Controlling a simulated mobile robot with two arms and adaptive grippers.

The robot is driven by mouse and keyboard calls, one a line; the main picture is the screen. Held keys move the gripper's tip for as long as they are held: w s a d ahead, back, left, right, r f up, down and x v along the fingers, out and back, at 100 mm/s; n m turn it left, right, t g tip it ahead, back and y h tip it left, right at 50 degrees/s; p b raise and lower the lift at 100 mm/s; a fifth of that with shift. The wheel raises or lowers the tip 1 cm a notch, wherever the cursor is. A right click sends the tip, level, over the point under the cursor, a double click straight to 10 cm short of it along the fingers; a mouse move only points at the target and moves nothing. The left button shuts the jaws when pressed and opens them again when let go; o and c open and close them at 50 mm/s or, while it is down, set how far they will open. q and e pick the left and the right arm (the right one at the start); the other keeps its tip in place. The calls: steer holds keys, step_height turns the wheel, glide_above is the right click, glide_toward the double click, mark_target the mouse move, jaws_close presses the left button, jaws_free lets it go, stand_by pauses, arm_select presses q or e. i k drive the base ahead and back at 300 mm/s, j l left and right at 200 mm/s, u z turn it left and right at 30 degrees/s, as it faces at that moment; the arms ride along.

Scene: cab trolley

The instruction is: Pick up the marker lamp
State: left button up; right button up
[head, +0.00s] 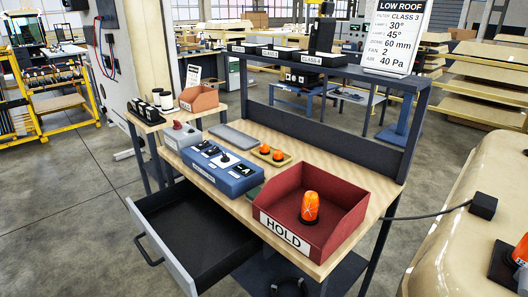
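An orange marker lamp (310,207) on a dark base stands upright in the red HOLD bin (345,212) at the table's front right. Two smaller orange lamps, one left (265,149) and one right (278,155), sit on a small yellow tray (287,161) behind it. Another orange lamp (521,252) is cut off by the right edge, on a black mount on the beige cab (460,232). I cannot tell which lamp the task names. Neither of my grippers is in view.
A blue control box (228,178) and grey pad (234,137) occupy the wooden table's left part. A drawer (190,240) hangs open in front. A dark raised shelf (340,68) carries black boxes and a sign (395,35). A cable crosses between table and cab.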

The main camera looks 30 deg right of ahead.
mark_target(265, 148)
steer(key=i+j+u, duration=0.4)
steer(key=i+u, duration=0.2)
steer(key=i, duration=0.25)
steer(key=i+j+u, duration=0.1)
steer(key=i+u, duration=0.25)
steer(key=i+z, duration=0.15)
steer(key=i, duration=0.3)
steer(key=i+j+z, duration=0.2)
steer(key=i, duration=0.3)
steer(key=i+j+z, duration=0.15)
steer(key=i, duration=0.3)
